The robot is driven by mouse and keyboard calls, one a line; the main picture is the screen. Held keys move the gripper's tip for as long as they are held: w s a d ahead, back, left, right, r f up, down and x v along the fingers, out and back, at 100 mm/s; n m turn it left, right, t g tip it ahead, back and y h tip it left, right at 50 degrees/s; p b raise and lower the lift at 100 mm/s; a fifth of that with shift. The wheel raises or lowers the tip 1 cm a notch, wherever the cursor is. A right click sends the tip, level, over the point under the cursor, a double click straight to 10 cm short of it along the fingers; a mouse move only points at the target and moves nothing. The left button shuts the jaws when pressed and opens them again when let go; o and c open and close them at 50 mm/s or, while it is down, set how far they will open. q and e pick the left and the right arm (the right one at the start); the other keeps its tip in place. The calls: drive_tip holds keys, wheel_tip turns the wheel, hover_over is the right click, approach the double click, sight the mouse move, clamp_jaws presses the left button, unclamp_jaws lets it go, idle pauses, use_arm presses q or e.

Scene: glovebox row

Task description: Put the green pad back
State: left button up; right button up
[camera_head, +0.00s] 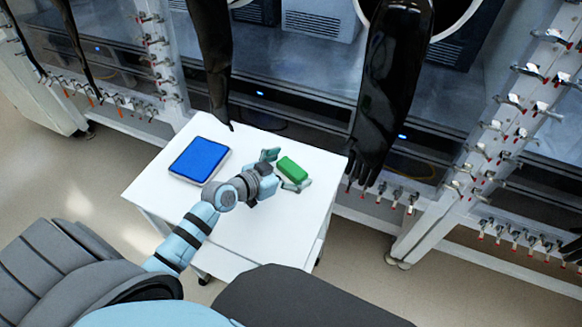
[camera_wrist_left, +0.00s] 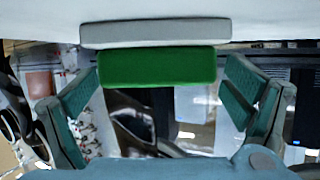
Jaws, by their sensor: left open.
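The green pad (camera_head: 292,169) is a small block near the right part of the white table. In the left wrist view the green pad (camera_wrist_left: 157,68) lies between my fingers, with a grey block or base (camera_wrist_left: 155,33) between it and the white surface. My left gripper (camera_head: 283,171) is open around the pad, one finger on each side. The wrist view shows a gap at the right finger; the left finger's tip comes close to the pad, and I cannot tell whether it touches. My right gripper does not show.
A blue pad in a pale frame (camera_head: 200,159) lies on the left part of the white table (camera_head: 265,236). Black gloves (camera_head: 212,55) and (camera_head: 388,85) hang from the glovebox at the table's far edge. The table's front is clear.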

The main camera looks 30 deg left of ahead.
use_arm(q)
drive_tip(key=p+v, duration=0.3)
drive_tip(key=v, duration=0.9)
drive_tip(key=shift+s+r, duration=0.1)
drive_tip(key=shift+r, duration=0.05)
drive_tip(key=shift+d, duration=0.1)
